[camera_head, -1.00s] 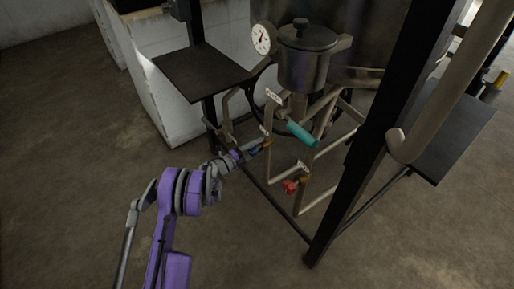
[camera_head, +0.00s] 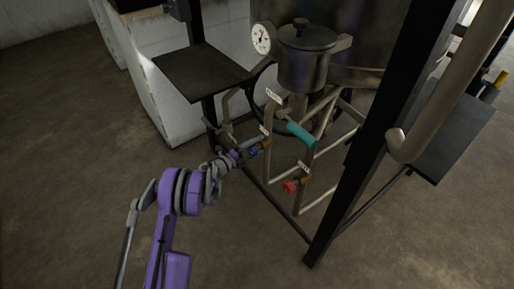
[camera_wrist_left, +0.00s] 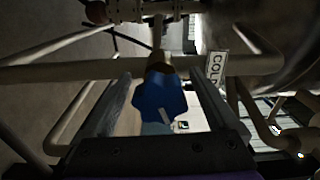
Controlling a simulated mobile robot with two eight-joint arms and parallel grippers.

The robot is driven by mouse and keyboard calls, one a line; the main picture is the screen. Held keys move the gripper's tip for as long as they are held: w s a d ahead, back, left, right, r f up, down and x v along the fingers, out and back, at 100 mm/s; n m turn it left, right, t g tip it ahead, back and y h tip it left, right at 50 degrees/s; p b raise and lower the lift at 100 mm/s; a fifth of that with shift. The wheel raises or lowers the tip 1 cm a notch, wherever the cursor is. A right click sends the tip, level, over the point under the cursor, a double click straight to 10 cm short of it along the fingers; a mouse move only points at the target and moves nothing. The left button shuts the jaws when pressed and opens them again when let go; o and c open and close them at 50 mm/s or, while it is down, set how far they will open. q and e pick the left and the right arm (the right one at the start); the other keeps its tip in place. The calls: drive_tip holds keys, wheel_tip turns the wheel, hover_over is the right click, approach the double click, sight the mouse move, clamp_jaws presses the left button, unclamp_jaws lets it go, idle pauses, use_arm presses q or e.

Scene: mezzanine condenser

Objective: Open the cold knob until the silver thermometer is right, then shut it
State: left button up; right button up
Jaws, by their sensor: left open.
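The blue cold knob (camera_head: 252,151) sits on a brass valve of the lower pipework. In the left wrist view the blue knob (camera_wrist_left: 158,98) lies between the two fingers, beside a white label reading COLD (camera_wrist_left: 215,68). My left gripper (camera_head: 243,153) is at the knob with its fingers open on both sides of it; gaps show between fingers and knob. A round dial thermometer (camera_head: 261,39) with a white face and dark needle is at the upper left of the metal vessel; its scale is too small to read. My right gripper is not in view.
A black post (camera_head: 363,140) stands to the right. A dark shelf (camera_head: 200,76) is at the left. Floor is open at lower left.

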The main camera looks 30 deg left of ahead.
use_arm(q)
drive_tip(key=p+v, duration=0.1)
drive_tip(key=v, duration=0.9)
drive_tip(key=shift+s+a+p, duration=0.15)
drive_tip(key=shift+s+p, duration=0.25)
idle(6.6)
